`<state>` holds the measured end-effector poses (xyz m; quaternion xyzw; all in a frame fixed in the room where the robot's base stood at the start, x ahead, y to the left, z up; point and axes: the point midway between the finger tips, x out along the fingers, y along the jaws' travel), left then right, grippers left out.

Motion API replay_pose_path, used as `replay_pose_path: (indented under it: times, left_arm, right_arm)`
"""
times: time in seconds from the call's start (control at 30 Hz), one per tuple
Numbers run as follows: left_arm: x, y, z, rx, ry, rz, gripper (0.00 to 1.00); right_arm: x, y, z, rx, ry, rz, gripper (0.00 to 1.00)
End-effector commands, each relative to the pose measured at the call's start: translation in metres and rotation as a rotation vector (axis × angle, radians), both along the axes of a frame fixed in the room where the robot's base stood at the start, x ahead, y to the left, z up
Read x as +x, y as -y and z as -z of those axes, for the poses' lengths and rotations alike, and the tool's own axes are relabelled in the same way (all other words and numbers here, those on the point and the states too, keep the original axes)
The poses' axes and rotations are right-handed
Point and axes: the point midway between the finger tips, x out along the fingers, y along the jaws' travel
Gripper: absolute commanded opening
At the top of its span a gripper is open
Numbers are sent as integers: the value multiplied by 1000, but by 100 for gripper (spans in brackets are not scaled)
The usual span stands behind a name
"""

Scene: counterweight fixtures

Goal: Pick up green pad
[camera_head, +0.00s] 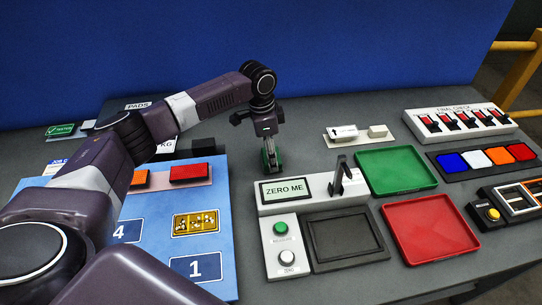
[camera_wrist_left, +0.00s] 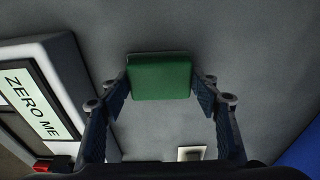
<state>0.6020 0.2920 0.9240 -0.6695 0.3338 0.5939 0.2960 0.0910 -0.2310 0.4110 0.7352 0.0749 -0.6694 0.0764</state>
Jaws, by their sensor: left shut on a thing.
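The green pad (camera_wrist_left: 160,76) sits between the two fingers of my left gripper (camera_wrist_left: 160,88) in the wrist view, with a finger at each side. In the head view, my left gripper (camera_head: 270,158) points down behind the ZERO ME display and is shut on the green pad (camera_head: 278,158), which is mostly hidden by the fingers. I cannot tell whether the pad touches the grey table or is just above it. My right gripper is not in view.
The ZERO ME display (camera_head: 287,190) stands close in front of the gripper. A green tray (camera_head: 396,169) and a red tray (camera_head: 430,228) lie to the right. A blue numbered board (camera_head: 150,240) with red and orange blocks lies left, partly under my arm.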

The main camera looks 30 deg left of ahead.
Motion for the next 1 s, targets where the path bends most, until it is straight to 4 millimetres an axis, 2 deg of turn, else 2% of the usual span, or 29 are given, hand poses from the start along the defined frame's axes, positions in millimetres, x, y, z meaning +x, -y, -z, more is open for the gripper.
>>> replay_pose_path:
  times: [0.27,0.8,1.0]
  left_arm:
    - [1,0,-27,-1,5,0,32]
    - [2,1,-154,-2,5,0,32]
    - [1,0,-184,-1,3,0,32]
  right_arm:
    - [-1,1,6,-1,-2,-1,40]
    - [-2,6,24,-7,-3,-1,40]
    - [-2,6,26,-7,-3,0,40]
